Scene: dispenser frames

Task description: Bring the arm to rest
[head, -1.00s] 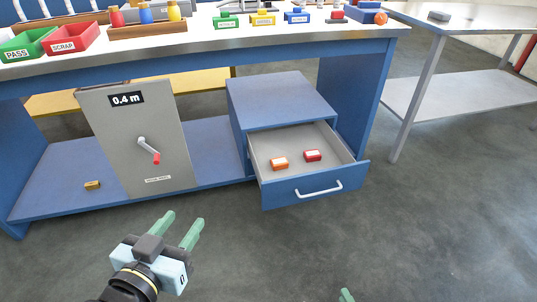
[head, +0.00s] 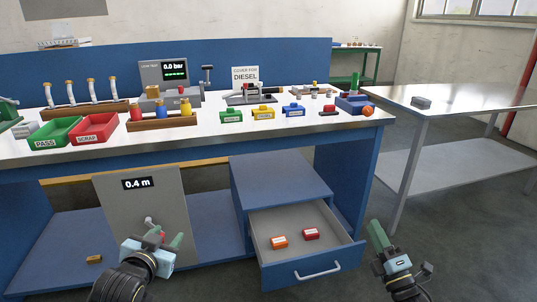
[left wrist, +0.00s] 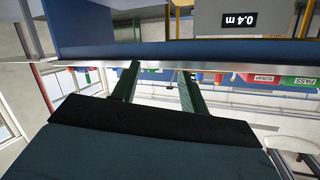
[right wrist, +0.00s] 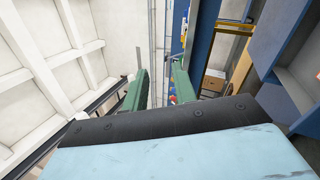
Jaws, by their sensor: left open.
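My left gripper (head: 166,242) is in front of the grey panel marked 0.4 m (head: 113,208), its green fingers apart and overlapping the panel's crank in the head view. In the left wrist view its fingers (left wrist: 157,85) are apart with nothing between them. My right gripper (head: 377,236) is right of the open drawer (head: 300,276), fingers pointing up. In the right wrist view its fingers (right wrist: 158,85) show a clear gap and hold nothing. Neither gripper appears to touch anything, though the left one's distance to the crank is hard to judge.
The workbench (head: 218,133) carries a green tray (head: 54,134), a red tray (head: 95,129) and several small blocks. A metal side table (head: 455,100) stands right. Grey floor (head: 440,240) is open at the right.

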